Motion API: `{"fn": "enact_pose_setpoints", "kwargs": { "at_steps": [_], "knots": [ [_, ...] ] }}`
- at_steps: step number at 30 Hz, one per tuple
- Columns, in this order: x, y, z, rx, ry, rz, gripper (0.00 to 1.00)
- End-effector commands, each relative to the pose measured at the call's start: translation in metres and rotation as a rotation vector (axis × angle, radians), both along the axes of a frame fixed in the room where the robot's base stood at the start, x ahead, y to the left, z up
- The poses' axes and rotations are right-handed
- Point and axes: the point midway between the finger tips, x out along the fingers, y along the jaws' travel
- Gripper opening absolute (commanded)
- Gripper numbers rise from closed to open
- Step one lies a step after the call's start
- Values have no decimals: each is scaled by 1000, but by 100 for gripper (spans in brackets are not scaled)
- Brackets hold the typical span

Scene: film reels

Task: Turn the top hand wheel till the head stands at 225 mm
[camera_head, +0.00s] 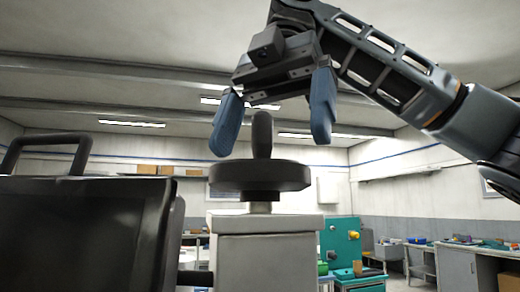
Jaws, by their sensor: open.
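The top hand wheel (285,176) is a dark, thick disc lying flat on a short shaft. An upright dark handle (262,135) stands on it, a little left of its middle. The wheel sits on top of a grey machine column (268,252). My gripper (275,127) points down above the wheel, with its two blue fingers spread wide. In the picture the handle's top shows between the fingers, and I see no finger touching it. The depth between fingers and handle is hard to judge. No scale or head reading is visible.
A dark monitor-like panel (80,235) with a handle frame fills the lower left, close to the column. A teal machine (341,242) and workbenches (465,258) stand farther back at the right. The space above the wheel is clear apart from my arm.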

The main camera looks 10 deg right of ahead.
Motion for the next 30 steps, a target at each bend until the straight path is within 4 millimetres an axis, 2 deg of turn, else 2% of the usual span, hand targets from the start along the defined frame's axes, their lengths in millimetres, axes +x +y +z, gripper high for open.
{"fn": "enact_pose_setpoints", "kwargs": {
  "at_steps": [3, 9, 20, 30],
  "knots": [
    [-4, 4, -14, 2, 2, 1, 100],
    [-9, 8, -28, 3, -1, -1, 100],
    [-10, 9, -32, 1, -1, -3, 100],
    [-10, 9, -32, 1, -1, -3, 69]
  ]
}}
